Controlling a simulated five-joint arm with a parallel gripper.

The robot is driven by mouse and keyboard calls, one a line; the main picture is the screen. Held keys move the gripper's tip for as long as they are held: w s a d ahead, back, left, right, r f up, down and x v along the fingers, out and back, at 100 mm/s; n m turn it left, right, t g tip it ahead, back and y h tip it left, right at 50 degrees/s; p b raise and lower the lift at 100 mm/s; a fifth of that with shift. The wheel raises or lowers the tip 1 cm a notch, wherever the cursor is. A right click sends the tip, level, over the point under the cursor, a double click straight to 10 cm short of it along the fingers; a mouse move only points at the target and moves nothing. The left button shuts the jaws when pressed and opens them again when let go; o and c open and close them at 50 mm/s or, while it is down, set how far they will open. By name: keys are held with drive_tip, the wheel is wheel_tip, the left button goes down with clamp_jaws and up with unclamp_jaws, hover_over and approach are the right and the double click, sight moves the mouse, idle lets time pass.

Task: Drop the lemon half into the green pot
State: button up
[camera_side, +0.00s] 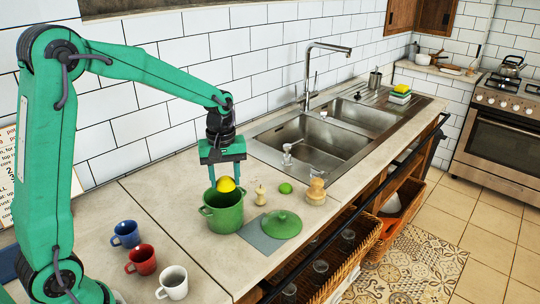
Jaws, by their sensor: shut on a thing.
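The yellow lemon half (226,184) is between the fingers of my gripper (225,180), which is shut on it. The fingers point straight down. The green pot (222,217) stands upright and uncovered on the counter, directly below the gripper. The lemon half shows at the pot's mouth, overlapping its back rim in the picture. I cannot tell whether it is just above the rim or slightly inside. The pot's inside is mostly hidden.
A green lid (281,225) lies on a grey board (259,237) right of the pot. A green lime (285,188) and wooden items (316,190) sit behind. Blue (125,234), red (141,259) and white (173,282) mugs stand front left. The sink (310,143) is farther back.

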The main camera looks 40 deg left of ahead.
sight(225, 178)
drive_tip(key=shift+f, duration=2.2)
drive_tip(key=o, duration=1)
drive_tip(key=shift+o, duration=0.2)
drive_tip(key=shift+r, duration=0.15)
drive_tip(key=shift+r, duration=3.75)
drive_tip(key=shift+r, duration=0.1)
